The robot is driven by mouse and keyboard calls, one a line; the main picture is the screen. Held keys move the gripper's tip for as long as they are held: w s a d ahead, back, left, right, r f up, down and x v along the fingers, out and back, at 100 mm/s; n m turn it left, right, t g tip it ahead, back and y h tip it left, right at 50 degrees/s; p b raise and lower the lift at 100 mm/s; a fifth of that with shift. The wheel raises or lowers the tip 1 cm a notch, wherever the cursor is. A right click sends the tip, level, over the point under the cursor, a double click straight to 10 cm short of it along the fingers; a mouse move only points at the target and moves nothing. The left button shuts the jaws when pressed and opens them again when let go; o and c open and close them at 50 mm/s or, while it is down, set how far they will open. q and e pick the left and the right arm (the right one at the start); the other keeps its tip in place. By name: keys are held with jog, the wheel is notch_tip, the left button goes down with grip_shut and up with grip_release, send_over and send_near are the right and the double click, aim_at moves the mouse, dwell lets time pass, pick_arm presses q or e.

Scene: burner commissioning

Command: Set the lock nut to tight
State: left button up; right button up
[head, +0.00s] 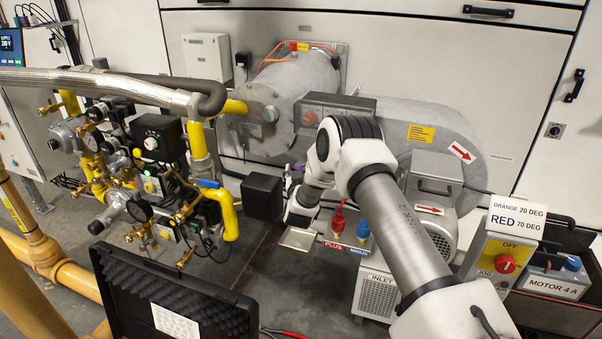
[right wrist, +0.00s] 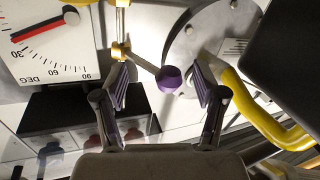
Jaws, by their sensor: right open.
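A short lever with a purple knob (right wrist: 169,79) shows in the right wrist view; it appears to be the lock nut's handle. It runs from a brass fitting (right wrist: 121,50) on a thin rod. My right gripper (right wrist: 161,88) is open, its two fingers on either side of the purple knob with visible gaps, so it does not hold it. In the head view my right gripper (head: 294,186) is at the burner's front, beside a black box, and largely hides the lever. Whether the nut is tight or loose cannot be told. My left gripper is not in view.
A white degree dial (right wrist: 45,50) with a red pointer stands left of the fingers. A yellow conduit (right wrist: 262,115) curves on the right. In the head view, the gas valve train (head: 130,165), open black case (head: 165,300) and control box (head: 500,262) surround the burner.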

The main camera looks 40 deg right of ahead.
jog(key=shift+w+d, duration=0.25)
jog(key=shift+a+r, duration=0.1)
jog(key=shift+r, duration=0.05)
grip_shut()
jog(key=shift+s+r+n+t+y+p, duration=0.3)
jog(key=shift+y+p, duration=0.1)
jog(key=shift+p, duration=0.2)
jog(key=n+t+y+p, duration=0.1)
jog(key=y, duration=0.1)
jog(key=s+n+t+y+p, duration=0.2)
jog(key=n+y+p, duration=0.1)
jog(key=shift+s+d+f+t+y, duration=0.1)
jog(key=shift+d+t+y, duration=0.2)
jog(key=shift+d, duration=0.1)
